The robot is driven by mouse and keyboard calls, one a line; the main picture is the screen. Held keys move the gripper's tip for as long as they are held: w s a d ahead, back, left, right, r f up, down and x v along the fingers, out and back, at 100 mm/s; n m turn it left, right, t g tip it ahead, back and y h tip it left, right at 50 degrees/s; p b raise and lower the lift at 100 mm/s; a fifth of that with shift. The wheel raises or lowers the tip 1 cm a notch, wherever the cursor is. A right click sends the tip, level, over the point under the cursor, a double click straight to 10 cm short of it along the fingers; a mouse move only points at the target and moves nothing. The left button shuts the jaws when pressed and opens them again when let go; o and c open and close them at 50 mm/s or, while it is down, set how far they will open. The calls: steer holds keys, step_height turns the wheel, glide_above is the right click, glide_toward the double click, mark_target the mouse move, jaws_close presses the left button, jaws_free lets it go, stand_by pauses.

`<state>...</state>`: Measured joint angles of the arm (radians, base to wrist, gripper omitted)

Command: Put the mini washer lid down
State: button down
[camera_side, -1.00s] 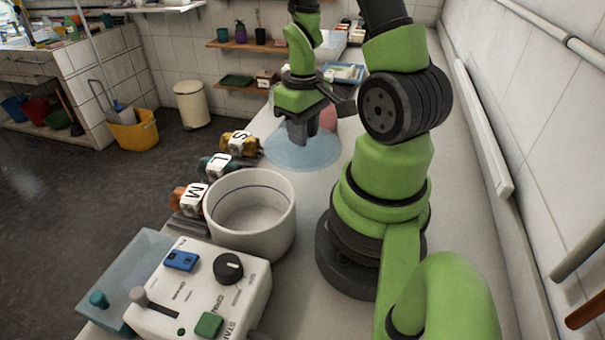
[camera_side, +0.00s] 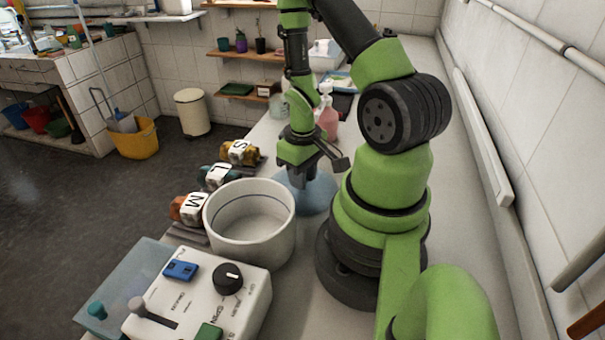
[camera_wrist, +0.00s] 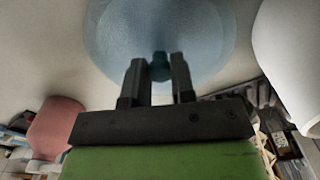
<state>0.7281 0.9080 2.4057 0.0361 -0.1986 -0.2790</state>
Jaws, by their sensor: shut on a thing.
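The mini washer lid is a translucent blue disc (camera_side: 318,196) with a teal knob; the disc fills the upper middle of the wrist view (camera_wrist: 110,45). My gripper (camera_side: 298,178) points down at the lid, and its fingers (camera_wrist: 160,82) are shut on the teal knob (camera_wrist: 159,66). In the side view my gripper hides the knob and part of the disc. I cannot tell whether the lid touches the counter. The open white washer tub (camera_side: 250,253) stands just left of and nearer than the lid; it also shows at the right of the wrist view (camera_wrist: 290,50).
A white control box (camera_side: 200,292) with knob and buttons stands in front of the tub. A pink bottle (camera_side: 328,120) stands behind my gripper.

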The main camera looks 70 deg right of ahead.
steer(key=shift+f, duration=0.1)
steer(key=c, duration=1)
jaws_free()
steer(key=shift+o, duration=0.2)
step_height(320, 180, up, 12)
steer(key=w+a+r+t, duration=0.3)
steer(key=a+r+t, duration=0.1)
steer(key=a+r, duration=0.5)
steer(key=s+a+r+t+y, duration=0.2)
steer(key=s+a+r+t, duration=0.1)
steer(key=a+r, duration=0.4)
steer(key=shift+s+a+r, duration=0.3)
steer(key=shift+s+r, duration=0.3)
steer(key=shift+r, duration=0.05)
